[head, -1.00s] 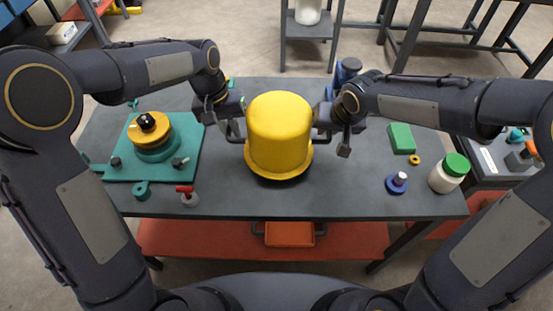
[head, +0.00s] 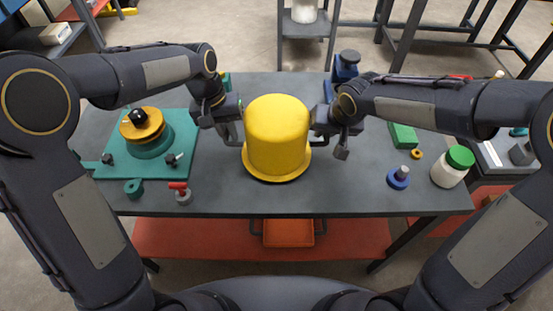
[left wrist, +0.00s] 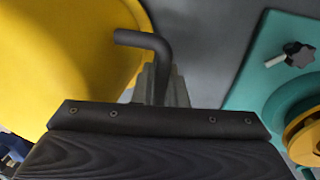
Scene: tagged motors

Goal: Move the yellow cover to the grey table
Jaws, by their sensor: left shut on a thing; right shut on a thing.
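The yellow cover (head: 277,137), a domed cylinder with a wide rim, is upright over the middle of the dark grey tabletop (head: 235,200). Whether its rim touches the top or hangs just above it, I cannot tell. My left gripper (head: 235,127) is shut on the cover's left handle, and my right gripper (head: 321,125) is at its right side, shut on the handle there. In the left wrist view the cover (left wrist: 60,55) fills the left, with its bent black handle (left wrist: 145,40) running to the jaws.
Left of the cover stands a teal plate (head: 118,165) with a motor part and knobs. To the right are a green block (head: 403,137), a blue knob (head: 398,178) and a green-lidded jar (head: 450,170). A blue item (head: 346,68) stands behind. A grey stand (head: 305,28) is beyond.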

